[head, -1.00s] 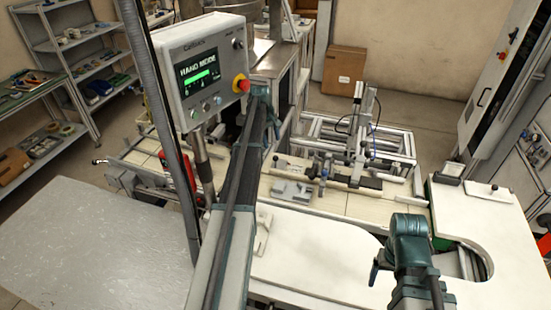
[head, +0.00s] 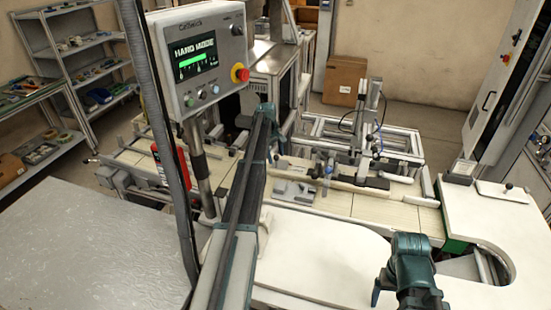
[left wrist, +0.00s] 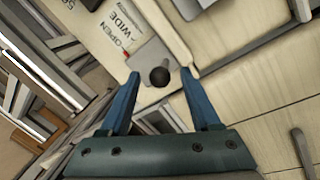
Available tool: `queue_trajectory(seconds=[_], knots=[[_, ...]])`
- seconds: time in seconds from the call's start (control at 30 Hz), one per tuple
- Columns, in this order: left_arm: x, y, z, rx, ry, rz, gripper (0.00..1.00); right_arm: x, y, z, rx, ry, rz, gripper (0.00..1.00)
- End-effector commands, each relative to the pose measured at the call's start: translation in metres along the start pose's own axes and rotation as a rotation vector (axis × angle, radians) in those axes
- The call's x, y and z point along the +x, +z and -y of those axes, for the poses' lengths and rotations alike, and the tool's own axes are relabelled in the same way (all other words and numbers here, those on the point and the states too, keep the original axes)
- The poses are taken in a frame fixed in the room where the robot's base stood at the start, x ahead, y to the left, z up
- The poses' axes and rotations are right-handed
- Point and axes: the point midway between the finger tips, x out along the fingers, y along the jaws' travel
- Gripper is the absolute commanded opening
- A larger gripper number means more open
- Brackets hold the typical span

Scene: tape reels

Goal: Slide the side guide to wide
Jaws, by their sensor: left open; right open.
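A black round knob (left wrist: 160,76) sits on a pale base in the left wrist view. A light bar (left wrist: 161,28) runs up beside it. In the head view my left arm (head: 240,190) reaches over the machine and hides part of this spot. My right gripper (head: 377,292) is at the lower right, empty and above the white table; only one finger shows clearly.
A control panel (head: 197,60) on a post reads HAND MODE and stands left of my left arm. A metal frame (head: 372,150) rises behind the conveyor bed (head: 345,202). A white curved table (head: 320,255) is in front. A cardboard box (head: 345,80) stands on the far floor.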

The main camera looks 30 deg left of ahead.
Motion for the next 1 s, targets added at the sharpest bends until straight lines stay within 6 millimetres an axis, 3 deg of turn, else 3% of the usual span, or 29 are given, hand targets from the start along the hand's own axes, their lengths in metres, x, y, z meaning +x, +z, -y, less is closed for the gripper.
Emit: queue_trajectory(seconds=[0.13,0.47,1.0], knots=[[-0.0007,0.0002,-0.0002,0.000,0.000,0.000,0.60,-0.0007,0.0001,-0.0001,0.000,0.000,0.000,0.84],[-0.0006,0.0002,-0.0002,0.000,0.000,0.000,0.01,-0.0007,0.0001,-0.0001,0.000,0.000,0.000,0.84],[-0.0006,0.0002,-0.0001,0.000,0.000,0.000,0.00,-0.0006,0.0000,-0.0001,0.000,0.000,0.000,0.84]])
